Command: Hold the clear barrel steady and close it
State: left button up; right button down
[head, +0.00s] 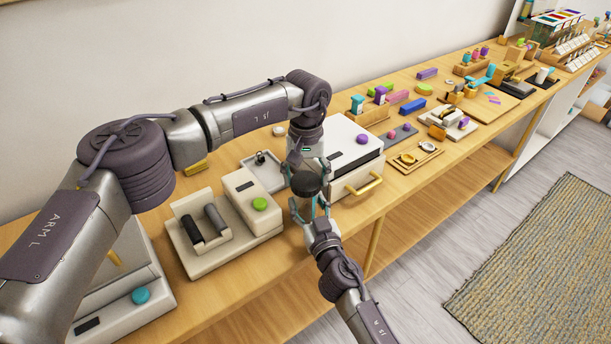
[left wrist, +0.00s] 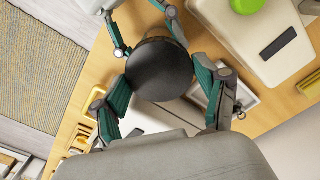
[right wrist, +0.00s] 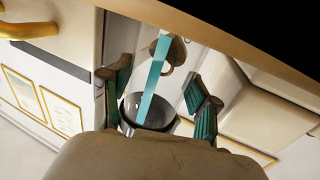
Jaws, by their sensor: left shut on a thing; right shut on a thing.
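In the head view a round black lid (head: 306,184) sits above the front edge of the counter. It fills the middle of the left wrist view (left wrist: 160,68). My left gripper (head: 305,172) comes from above and is shut on the lid, a finger on each side. My right gripper (head: 311,208) reaches up from the front, and its fingers are around the clear barrel (right wrist: 143,65) in the right wrist view. The barrel is see-through with a grey, cup-like end (right wrist: 150,112). Whether the lid is seated on the barrel or apart cannot be told.
A white machine (head: 348,150) with a yellow handle stands just right of the grippers. A cream device with a green button (head: 259,204) and dark rollers is at left. A small grey tray (head: 264,171) lies behind. The counter's front edge is close below.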

pick_arm(q)
jog(key=m, duration=0.5)
jog(key=shift+m, duration=0.3)
jog(key=o, duration=0.9)
jog(key=shift+o, duration=0.2)
jog(key=shift+r, duration=2.3)
jog(key=shift+c, duration=0.4)
